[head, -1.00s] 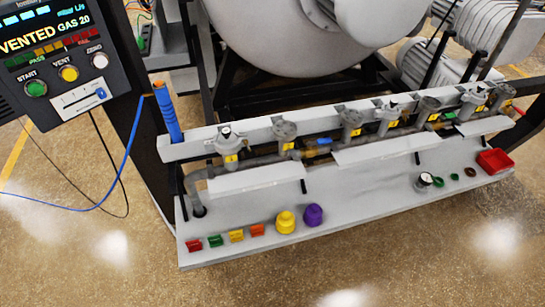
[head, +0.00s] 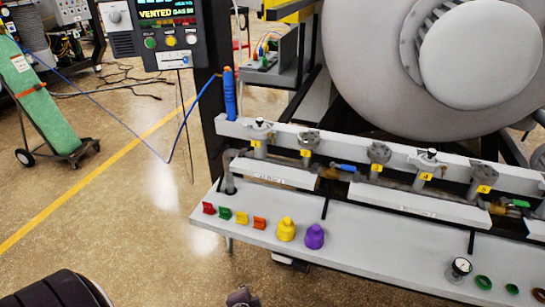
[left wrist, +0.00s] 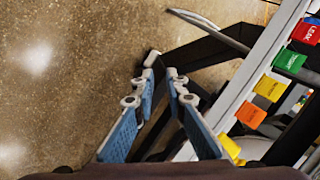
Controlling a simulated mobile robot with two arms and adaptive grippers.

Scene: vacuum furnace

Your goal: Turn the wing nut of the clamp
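I cannot pick out the clamp or its wing nut for certain. The pipe manifold (head: 330,174) runs along the rail behind the bench, with numbered grey fittings such as fitting 1 (head: 260,131) and fitting 3 (head: 378,153). My left gripper (left wrist: 162,68) is open and empty in the left wrist view, over the floor beside the bench's edge. The coloured tags, red (left wrist: 306,32) to orange (left wrist: 251,115), lie to its right. In the head view, a small dark part shows at the bottom edge, too cut off to identify. My right gripper is out of view.
The white bench (head: 370,255) carries a yellow knob (head: 286,230), a purple knob (head: 314,237), a gauge (head: 461,267) and rings. A blue tool (head: 229,95) stands at the rail's left end. A control panel (head: 165,35) hangs above.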

